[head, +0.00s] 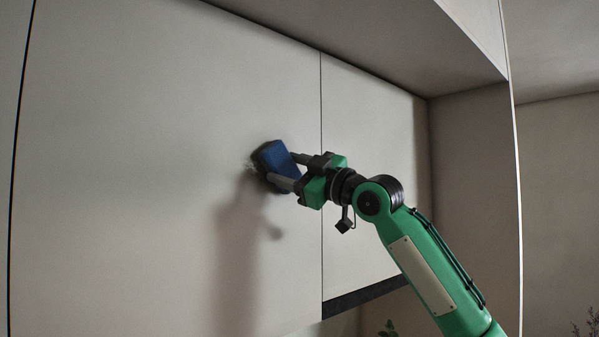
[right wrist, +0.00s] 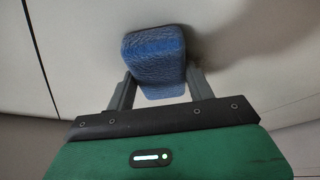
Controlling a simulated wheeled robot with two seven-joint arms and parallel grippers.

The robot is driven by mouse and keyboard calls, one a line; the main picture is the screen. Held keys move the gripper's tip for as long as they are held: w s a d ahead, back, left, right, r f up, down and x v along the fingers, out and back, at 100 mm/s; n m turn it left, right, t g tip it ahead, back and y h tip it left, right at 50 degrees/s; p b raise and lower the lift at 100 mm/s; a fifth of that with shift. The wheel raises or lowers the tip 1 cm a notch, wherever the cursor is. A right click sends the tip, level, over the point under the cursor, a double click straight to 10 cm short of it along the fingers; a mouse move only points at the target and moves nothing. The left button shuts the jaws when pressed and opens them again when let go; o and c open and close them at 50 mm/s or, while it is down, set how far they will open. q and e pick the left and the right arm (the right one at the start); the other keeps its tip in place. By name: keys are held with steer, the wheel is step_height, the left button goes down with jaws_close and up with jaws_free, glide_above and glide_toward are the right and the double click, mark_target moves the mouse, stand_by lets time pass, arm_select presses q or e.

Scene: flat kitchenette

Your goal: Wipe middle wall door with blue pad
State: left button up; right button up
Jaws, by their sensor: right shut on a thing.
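The blue pad (head: 278,165) is held between the fingers of my right gripper (head: 283,172), which is shut on it. Its dark side faces the large pale wall door (head: 150,150) and appears to be against it or very close. My left gripper is not in view.
A narrower pale door (head: 370,170) adjoins to the right, past a thin vertical seam. An overhanging panel (head: 390,35) runs above the doors, and a side panel (head: 475,180) stands at the right.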

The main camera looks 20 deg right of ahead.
steer(key=b, duration=0.1)
glide_toward(240, 149)
steer(key=shift+w+a+f, duration=0.2)
steer(key=shift+w+a, duration=0.7)
steer(key=shift+w, duration=0.25)
steer(key=shift+w+a+f, duration=0.25)
steer(key=shift+w+a, duration=0.7)
steer(key=shift+w, duration=0.2)
steer(key=shift+d+r+p, duration=0.1)
steer(key=shift+r+p, duration=0.7)
steer(key=shift+r, duration=0.45)
steer(key=shift+w+d, duration=2.2)
steer(key=shift+d, duration=3.1)
steer(key=shift+s+a+b, duration=0.25)
steer(key=shift+s+a, duration=0.5)
steer(key=shift+a, duration=1.05)
steer(key=shift+s+a+b, duration=0.3)
steer(key=shift+s+a, duration=0.45)
steer(key=shift+a, duration=1.05)
steer(key=shift+s+a+b, duration=0.25)
steer(key=shift+s+a, duration=0.45)
steer(key=shift+a, duration=1.1)
steer(key=shift+d, duration=0.1)
